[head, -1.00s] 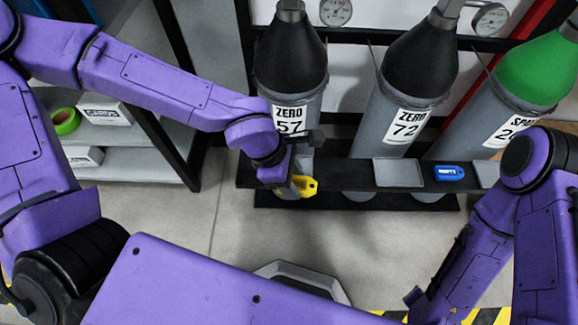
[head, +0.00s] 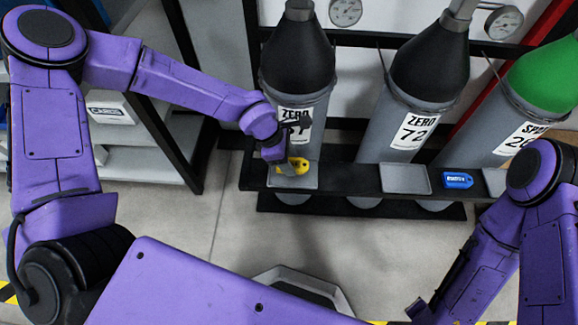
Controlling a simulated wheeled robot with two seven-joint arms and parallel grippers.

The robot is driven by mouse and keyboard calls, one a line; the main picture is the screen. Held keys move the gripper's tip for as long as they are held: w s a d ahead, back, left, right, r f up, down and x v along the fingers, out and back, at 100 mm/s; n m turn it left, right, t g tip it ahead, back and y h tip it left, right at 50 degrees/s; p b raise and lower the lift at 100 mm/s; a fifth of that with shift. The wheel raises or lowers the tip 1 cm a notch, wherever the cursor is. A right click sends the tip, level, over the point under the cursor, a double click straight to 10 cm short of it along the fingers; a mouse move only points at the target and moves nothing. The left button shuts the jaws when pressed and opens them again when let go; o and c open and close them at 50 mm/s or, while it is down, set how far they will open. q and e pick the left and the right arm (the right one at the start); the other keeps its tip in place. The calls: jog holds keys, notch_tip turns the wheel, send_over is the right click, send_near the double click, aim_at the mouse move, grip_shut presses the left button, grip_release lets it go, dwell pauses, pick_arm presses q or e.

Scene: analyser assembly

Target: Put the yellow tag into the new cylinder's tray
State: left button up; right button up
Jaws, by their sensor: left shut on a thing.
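My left gripper (head: 281,162) is shut on the yellow tag (head: 295,166), directly over the small grey tray (head: 301,183) in front of the left black-topped cylinder (head: 298,60). I cannot tell whether the tag touches the tray. The gripper partly hides that cylinder's ZERO label. The middle black-topped cylinder (head: 432,58), labelled ZERO 72, has an empty grey tray (head: 405,179) in front of it. My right gripper (head: 420,309) is low at the bottom right, far from the tag; its fingers are too unclear to tell their state.
A blue tag (head: 458,180) lies on the black rack shelf (head: 347,178), right of the middle tray. A green-topped cylinder (head: 545,72) stands at the right, with another tray (head: 494,182) partly hidden by my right arm. Shelves with boxes (head: 108,108) stand at the left.

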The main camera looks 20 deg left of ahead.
pick_arm(q)
notch_tip(320, 180, down, 3)
jog(key=shift+f+b, duration=0.15)
jog(key=shift+b, duration=0.25)
jog(key=o, duration=0.8)
jog(key=shift+c, duration=0.2)
jog(key=p+v, duration=0.4)
jog(key=v, duration=0.8)
